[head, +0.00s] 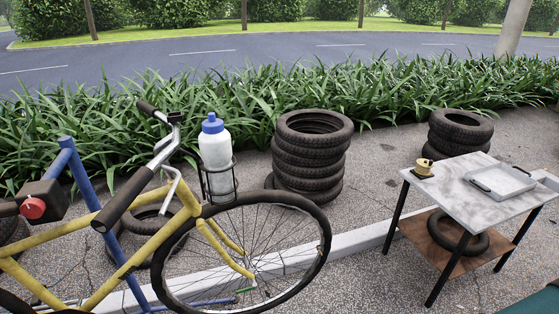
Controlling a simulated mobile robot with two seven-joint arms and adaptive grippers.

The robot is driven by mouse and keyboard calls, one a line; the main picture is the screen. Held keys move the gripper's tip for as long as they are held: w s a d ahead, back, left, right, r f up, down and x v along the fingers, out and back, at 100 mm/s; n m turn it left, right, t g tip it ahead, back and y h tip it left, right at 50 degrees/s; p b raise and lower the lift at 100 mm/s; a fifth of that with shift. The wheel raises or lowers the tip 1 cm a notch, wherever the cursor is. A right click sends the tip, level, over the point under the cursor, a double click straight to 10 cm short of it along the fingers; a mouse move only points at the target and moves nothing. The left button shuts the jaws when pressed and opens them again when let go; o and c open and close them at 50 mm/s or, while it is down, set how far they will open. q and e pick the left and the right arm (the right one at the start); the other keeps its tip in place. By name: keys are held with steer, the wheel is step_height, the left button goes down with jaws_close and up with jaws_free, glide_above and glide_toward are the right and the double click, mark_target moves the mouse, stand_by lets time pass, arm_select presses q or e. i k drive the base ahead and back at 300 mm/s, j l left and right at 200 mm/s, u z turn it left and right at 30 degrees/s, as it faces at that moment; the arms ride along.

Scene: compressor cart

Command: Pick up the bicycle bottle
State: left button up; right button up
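The bicycle bottle (215,147) is white and translucent with a blue cap. It stands upright in a thin black wire cage (220,184) at the front of a yellow bicycle (152,243), above the front wheel. The cage surrounds its lower part; its upper body and cap are uncovered. The handlebar (163,157) with black grips is just left of the bottle. Neither of my grippers shows in the head view.
A blue stand (95,195) with a red-knobbed clamp (34,207) is at the left. Tyre stacks (311,153) (459,132) stand behind. A marble-topped table (469,207) at the right holds a tray (500,182) and a small yellow item (424,167). Plants line the back.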

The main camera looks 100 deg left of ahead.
mark_target(214, 141)
steer(key=u, duration=0.45)
steer(key=i+u, duration=0.1)
steer(key=u, duration=0.4)
steer(key=l+u, duration=0.1)
steer(key=u, duration=0.85)
steer(key=l+u, duration=0.15)
steer(key=u, duration=0.3)
steer(key=l+u, duration=0.1)
steer(key=u, duration=0.4)
steer(key=j+u, duration=0.1)
steer(key=u, duration=0.35)
steer(key=i+j+u, duration=0.1)
steer(key=u, duration=0.35)
steer(key=k, duration=0.1)
